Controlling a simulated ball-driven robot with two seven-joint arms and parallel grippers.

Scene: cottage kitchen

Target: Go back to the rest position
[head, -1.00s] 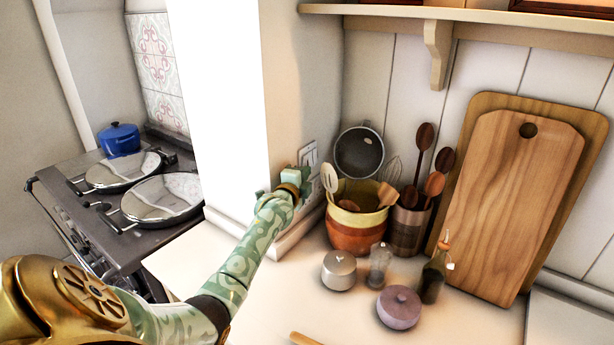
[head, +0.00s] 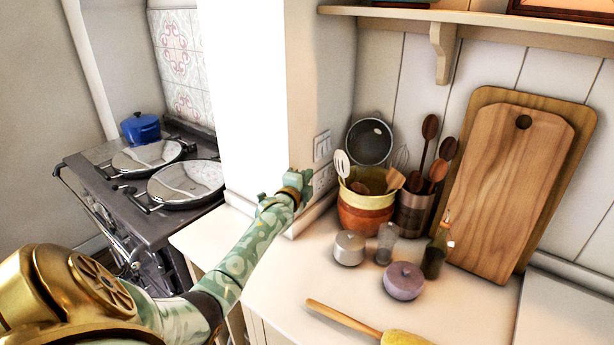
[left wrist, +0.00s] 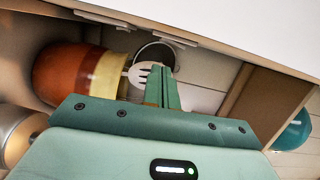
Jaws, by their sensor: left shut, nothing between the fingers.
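My left gripper (head: 300,180) is shut and empty. In the head view its arm reaches from the lower left over the counter to near the wall corner with the switch plate (head: 322,146). It is just left of the striped utensil pot (head: 365,219), apart from it as far as I can tell. In the left wrist view the closed fingers (left wrist: 162,88) are in the middle, with the pot (left wrist: 70,72) behind to the left. My right gripper is not in view.
Right of the gripper stand a metal utensil holder (head: 413,214), a silver canister (head: 349,248), a purple pot (head: 404,281), a dark bottle (head: 435,255) and cutting boards (head: 515,180). A rolling pin (head: 342,317) lies at the front. A stove (head: 150,215) is left. The counter's front left is clear.

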